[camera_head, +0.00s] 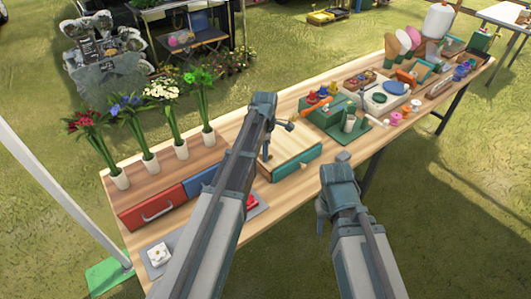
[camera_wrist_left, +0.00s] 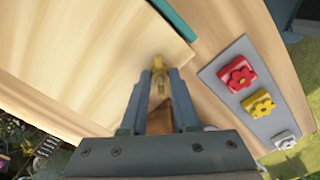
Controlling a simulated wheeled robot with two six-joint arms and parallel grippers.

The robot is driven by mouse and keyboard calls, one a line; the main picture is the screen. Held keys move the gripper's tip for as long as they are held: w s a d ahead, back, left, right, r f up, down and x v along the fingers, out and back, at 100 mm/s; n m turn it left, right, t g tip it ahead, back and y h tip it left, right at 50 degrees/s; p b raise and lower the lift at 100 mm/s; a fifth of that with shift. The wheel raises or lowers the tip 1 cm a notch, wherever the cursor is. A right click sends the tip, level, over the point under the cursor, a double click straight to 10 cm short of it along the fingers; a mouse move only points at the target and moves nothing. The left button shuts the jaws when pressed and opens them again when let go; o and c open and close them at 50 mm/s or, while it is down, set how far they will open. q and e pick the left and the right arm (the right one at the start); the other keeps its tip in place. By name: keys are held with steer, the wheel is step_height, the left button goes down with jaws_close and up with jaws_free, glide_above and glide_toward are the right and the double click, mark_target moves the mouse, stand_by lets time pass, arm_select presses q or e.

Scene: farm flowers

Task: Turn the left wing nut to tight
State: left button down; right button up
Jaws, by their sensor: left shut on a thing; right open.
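The wing nut (camera_wrist_left: 158,66) is a small brass-yellow piece near the corner of a pale wooden press board (camera_wrist_left: 90,60). My left gripper (camera_wrist_left: 158,80) is shut on it, with one finger on each side. The press (camera_head: 308,143) shows in the head view as a pale wooden top with a teal edge. There my left arm covers part of it, and the nut cannot be made out. No second wing nut is clearly visible. My right gripper (camera_head: 322,206) is at the table's front edge, apart from the press. Its fingers are mostly hidden by its arm.
A grey tray (camera_wrist_left: 221,67) with red, yellow and white flower blocks lies beside the press. Flower vases (camera_head: 150,165) and a red drawer box (camera_head: 150,209) stand on the left. A green tool stand (camera_head: 322,121) and many small items crowd the right. Grass is in front.

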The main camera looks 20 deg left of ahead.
arm_select(q)
steer(key=m, duration=0.6)
steer(key=shift+w+r, duration=0.1)
steer(key=m, duration=0.5)
steer(key=shift+m, duration=0.4)
steer(key=m, duration=2.2)
steer(key=shift+m, duration=0.3)
steer(key=m, duration=0.5)
steer(key=shift+a, duration=0.1)
steer(key=m, duration=0.6)
